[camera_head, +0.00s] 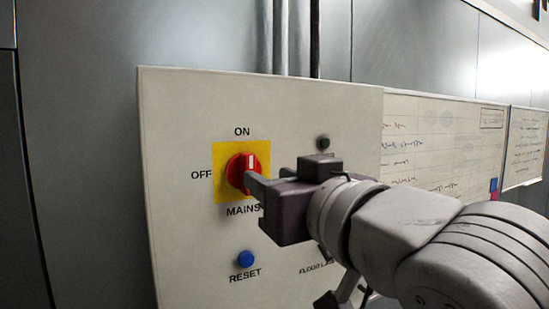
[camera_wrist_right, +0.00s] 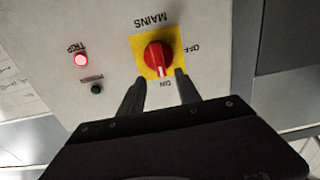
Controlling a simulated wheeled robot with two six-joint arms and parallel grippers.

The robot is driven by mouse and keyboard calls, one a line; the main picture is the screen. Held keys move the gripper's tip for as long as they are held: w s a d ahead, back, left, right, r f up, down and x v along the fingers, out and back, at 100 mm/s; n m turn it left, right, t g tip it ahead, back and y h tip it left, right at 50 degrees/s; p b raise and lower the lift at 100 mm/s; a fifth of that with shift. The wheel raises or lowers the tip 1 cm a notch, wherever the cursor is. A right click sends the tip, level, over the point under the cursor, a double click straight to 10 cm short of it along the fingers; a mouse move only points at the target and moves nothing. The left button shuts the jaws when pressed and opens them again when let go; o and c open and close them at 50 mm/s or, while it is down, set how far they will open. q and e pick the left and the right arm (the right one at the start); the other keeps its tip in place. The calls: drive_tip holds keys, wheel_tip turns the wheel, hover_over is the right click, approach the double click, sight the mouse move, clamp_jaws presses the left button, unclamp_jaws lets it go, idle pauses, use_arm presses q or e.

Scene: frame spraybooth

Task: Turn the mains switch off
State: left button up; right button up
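The mains switch is a red round knob (camera_head: 238,172) on a yellow plate (camera_head: 222,152), set in a pale panel. Its white mark points up at the word ON; OFF is printed to the left. In the right wrist view the knob (camera_wrist_right: 153,57) appears upside down, mark towards ON. My right gripper (camera_head: 256,182) is in front of the knob's lower right side. In the wrist view its two dark fingers (camera_wrist_right: 159,78) are apart, tips beside the knob's lower edge with nothing gripped. Whether they touch it cannot be told. My left gripper is not in view.
A blue RESET button (camera_head: 245,259) sits below the switch. A small dark round fitting (camera_head: 322,143) is at the upper right; a lit red TRIP lamp (camera_wrist_right: 81,60) shows in the wrist view. My right arm hides the panel's lower right. Written sheets (camera_head: 440,135) hang to the right.

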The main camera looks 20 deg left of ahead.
sight(251, 167)
drive_tip(key=p+x, duration=0.4)
drive_tip(key=x, duration=0.4)
drive_tip(key=shift+r, duration=0.15)
drive_tip(key=shift+w+a+p, duration=0.3)
drive_tip(key=shift+f, duration=0.2)
drive_tip(key=shift+d, duration=0.1)
drive_tip(key=shift+s, duration=0.1)
clamp_jaws()
